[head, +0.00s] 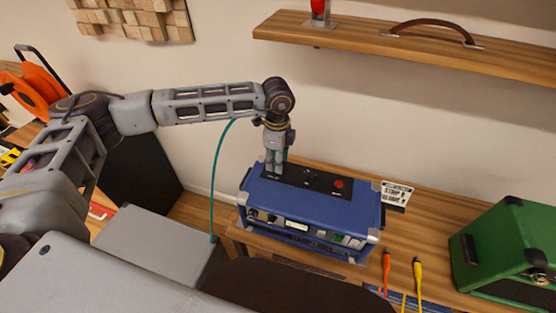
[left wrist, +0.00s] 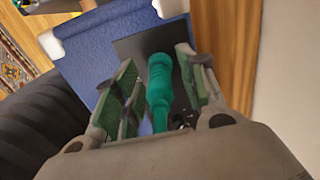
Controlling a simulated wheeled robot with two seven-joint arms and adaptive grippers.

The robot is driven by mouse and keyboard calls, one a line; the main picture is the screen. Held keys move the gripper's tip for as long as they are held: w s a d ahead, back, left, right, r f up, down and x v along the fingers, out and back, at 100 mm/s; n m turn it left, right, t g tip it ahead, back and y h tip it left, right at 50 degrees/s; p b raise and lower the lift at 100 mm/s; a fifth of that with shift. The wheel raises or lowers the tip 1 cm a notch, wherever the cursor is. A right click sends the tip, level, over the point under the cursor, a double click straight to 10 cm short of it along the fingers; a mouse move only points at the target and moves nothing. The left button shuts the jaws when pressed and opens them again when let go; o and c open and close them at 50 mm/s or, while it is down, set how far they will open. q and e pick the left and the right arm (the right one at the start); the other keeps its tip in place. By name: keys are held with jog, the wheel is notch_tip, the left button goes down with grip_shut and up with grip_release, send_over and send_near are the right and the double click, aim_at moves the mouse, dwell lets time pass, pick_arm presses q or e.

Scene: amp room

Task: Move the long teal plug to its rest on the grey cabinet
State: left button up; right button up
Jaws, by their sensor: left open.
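The long teal plug (left wrist: 160,85) stands between the fingers of my left gripper (left wrist: 158,92), as the left wrist view shows. The fingers are open, with gaps on both sides of the plug. In the head view my left gripper (head: 274,166) points down at the left end of the dark panel on the blue amp (head: 330,207). There the plug is mostly hidden by the gripper; I cannot tell how deep it sits in the panel. Its teal cable (head: 217,165) arcs down left to the edge of the grey cabinet (head: 150,245). My right gripper is out of view.
The amp stands on a wooden bench (head: 410,215). A wooden shelf (head: 350,35) hangs above. The cabinet top looks largely clear.

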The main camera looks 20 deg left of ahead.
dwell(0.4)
pick_arm(q)
grip_shut()
jog(key=shift+r+p, duration=0.9)
jog(key=shift+r, duration=1.25)
jog(key=shift+r+p, duration=0.35)
jog(key=shift+r, duration=0.55)
